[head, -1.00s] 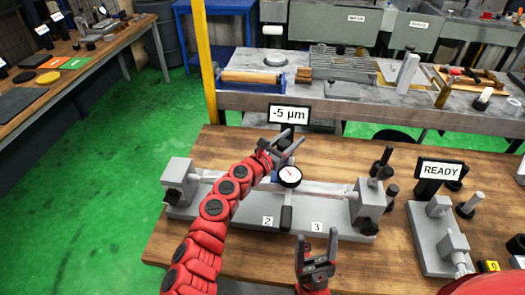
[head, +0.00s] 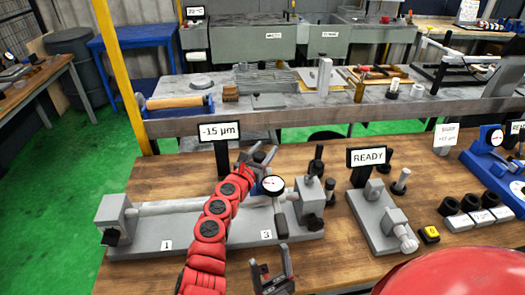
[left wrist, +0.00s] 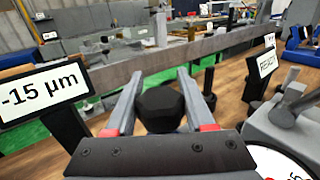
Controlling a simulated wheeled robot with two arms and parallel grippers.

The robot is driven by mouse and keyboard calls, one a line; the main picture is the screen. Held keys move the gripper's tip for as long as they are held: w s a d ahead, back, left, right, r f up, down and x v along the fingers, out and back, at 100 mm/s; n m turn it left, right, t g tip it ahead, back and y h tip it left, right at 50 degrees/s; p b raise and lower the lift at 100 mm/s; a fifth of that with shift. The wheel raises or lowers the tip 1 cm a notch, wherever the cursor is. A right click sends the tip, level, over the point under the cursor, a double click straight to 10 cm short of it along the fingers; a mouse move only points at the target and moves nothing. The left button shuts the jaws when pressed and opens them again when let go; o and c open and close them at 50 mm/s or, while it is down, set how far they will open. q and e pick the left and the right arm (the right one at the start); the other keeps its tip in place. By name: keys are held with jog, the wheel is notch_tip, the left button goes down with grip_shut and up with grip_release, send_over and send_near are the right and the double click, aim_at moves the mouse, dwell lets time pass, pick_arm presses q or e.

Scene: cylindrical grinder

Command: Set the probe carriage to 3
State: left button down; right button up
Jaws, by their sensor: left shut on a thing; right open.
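The probe carriage, with its round white dial (head: 273,184) and grey arm (head: 280,218), is at the right part of the grey measuring bench (head: 190,240). The arm comes down just right of label 3 (head: 266,236). Label 1 (head: 167,245) shows at the left; label 2 is hidden behind my left arm. My left gripper (head: 263,156) is above and behind the dial. In the left wrist view its fingers are on either side of a black faceted knob (left wrist: 160,108). The display (head: 220,132) reads -15 µm. My right gripper (head: 272,272) is open and empty in front of the bench.
A READY sign (head: 369,157) and a smaller grey fixture (head: 375,215) stand right of the bench. Black posts stand behind them. A yellow button (head: 429,234) and several black rings lie farther right. The wooden table is clear in front of the bench's left part.

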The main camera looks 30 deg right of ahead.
pick_arm(q)
jog(key=shift+c, duration=1.3)
grip_release()
jog(key=shift+a, duration=0.1)
jog(key=shift+s+a+f, duration=0.1)
jog(key=shift+s+a, duration=0.2)
jog(key=shift+a, duration=0.2)
jog(key=p+v, duration=0.2)
jog(key=v, duration=0.5)
jog(key=shift+s+a, duration=0.1)
jog(key=shift+s, duration=0.2)
jog(key=p, duration=0.4)
send_near(257, 161)
jog(key=v, duration=0.2)
